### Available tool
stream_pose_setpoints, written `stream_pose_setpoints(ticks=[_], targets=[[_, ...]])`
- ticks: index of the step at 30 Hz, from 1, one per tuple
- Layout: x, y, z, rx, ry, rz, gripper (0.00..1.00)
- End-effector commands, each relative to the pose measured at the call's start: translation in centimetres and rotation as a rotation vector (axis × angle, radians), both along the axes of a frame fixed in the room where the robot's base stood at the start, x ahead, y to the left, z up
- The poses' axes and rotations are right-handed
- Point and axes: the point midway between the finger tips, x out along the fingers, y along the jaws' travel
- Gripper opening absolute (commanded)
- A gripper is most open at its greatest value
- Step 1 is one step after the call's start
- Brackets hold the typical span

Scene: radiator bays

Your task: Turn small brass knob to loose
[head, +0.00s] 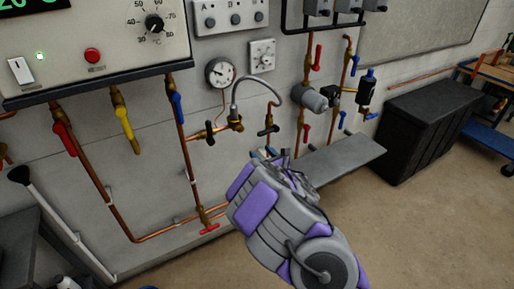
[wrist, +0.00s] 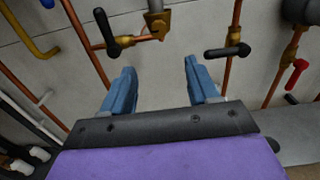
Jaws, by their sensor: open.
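My gripper (wrist: 160,75) is open and empty, its two blue fingers apart and pointing at the wall pipework. In the head view my gripper (head: 275,156) is below the curved spout, partly hidden by my wrist. A brass tap body (wrist: 157,24) with a black lever (wrist: 104,30) is beyond the fingers, above the gap between them. It also shows in the head view as a brass fitting (head: 235,122) under the spout. A second black lever (wrist: 228,50) sits on a vertical copper pipe to the right. I cannot tell for sure which part is the small brass knob.
A pressure gauge (head: 220,73) and a control panel with a dial (head: 154,23) are on the wall above. A red-handled valve (head: 209,225) is low on the left. A grey shelf (head: 345,158) projects at right, near a black chest (head: 425,125). Floor is clear at lower right.

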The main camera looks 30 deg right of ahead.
Motion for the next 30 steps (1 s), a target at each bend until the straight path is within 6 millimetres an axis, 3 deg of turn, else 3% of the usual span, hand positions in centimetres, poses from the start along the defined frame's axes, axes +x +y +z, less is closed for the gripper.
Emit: stream_pose_setpoints(ticks=[9, 26, 30], targets=[[-2.0, -0.1, 0.0, 0.001, 0.001, -0.001, 0.60], [-2.0, -0.2, 0.0, 0.003, 0.002, -0.004, 0.60], [-1.9, -1.1, 1.1, 0.059, 0.022, -0.063, 0.60]])
